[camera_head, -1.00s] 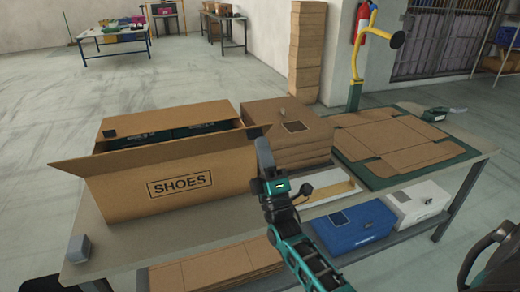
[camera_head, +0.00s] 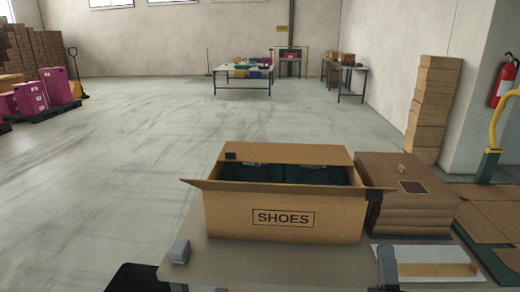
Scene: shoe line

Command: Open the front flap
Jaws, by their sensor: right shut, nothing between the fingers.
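The brown SHOES carton (camera_head: 225,215) stands on the table with its top open. A back flap (camera_head: 290,153) stands up behind the opening, and dark green contents (camera_head: 300,174) show inside. A dark patch (camera_head: 378,196) sits at the front right corner. My right gripper (camera_head: 387,262) is low in the picture, in front of the carton's right end and apart from the flap; it is shut and empty. My left gripper is not in view.
Stacked flat brown boxes (camera_head: 405,215) stand right of the carton. A white tray (camera_head: 425,254) lies in front of them. A small grey block (camera_head: 180,250) is at the table's left edge. Flat cardboard (camera_head: 490,212) lies at far right. The bare tabletop (camera_head: 280,262) in front is clear.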

